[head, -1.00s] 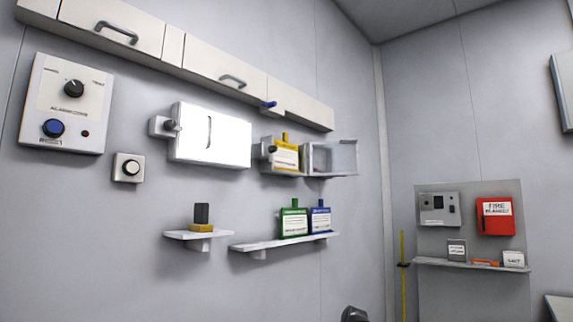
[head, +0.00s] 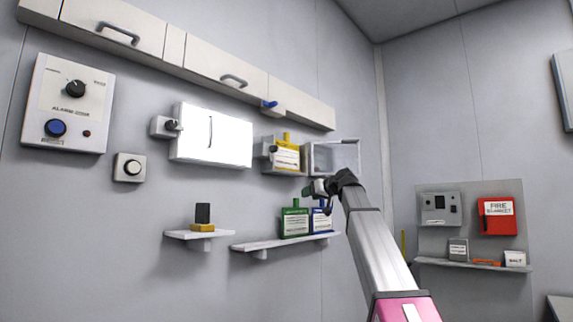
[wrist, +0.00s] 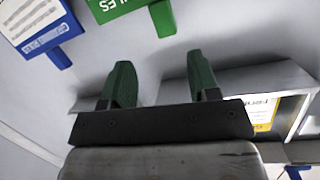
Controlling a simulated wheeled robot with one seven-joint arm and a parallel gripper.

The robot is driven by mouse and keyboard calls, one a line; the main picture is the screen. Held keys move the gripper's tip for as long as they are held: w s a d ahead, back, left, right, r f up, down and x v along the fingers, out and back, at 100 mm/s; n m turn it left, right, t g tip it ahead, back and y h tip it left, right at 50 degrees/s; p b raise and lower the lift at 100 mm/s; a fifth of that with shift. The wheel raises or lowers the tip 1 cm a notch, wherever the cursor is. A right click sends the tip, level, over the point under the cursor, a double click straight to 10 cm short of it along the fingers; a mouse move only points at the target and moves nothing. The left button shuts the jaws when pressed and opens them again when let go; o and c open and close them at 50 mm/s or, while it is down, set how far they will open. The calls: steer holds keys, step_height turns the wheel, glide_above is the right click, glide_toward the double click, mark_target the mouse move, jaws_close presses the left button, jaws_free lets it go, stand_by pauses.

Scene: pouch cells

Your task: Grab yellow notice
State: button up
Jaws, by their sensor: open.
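The yellow notice (head: 287,157) stands in a grey wall holder (head: 268,166), its white label facing out and its yellow tab up. In the wrist view a part of the yellow notice (wrist: 265,110) shows at the right, inside the holder, beyond my right finger. My gripper (head: 308,190) is just below and right of the notice, apart from it. In the wrist view my gripper (wrist: 162,75) has its two green fingers spread, with nothing between them.
An open, see-through door (head: 335,157) juts right of the holder, above my wrist. A green notice (head: 294,222) and a blue notice (head: 320,220) stand on the shelf (head: 262,244) below. A cabinet row (head: 225,78) runs above. A white box (head: 211,140) is at left.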

mark_target(288, 136)
steer(key=s+a+r+n+y, duration=0.1)
steer(key=s+r+n+y, duration=0.15)
steer(key=r, duration=0.95)
steer(key=s+a+r+n+y, duration=0.1)
steer(key=s+r, duration=0.3)
steer(key=r, duration=0.8)
steer(key=shift+m+t, duration=0.25)
steer(key=shift+t, duration=0.05)
steer(key=x, duration=1)
steer(key=shift+w+a, duration=0.25)
steer(key=shift+w, duration=0.05)
jaws_close()
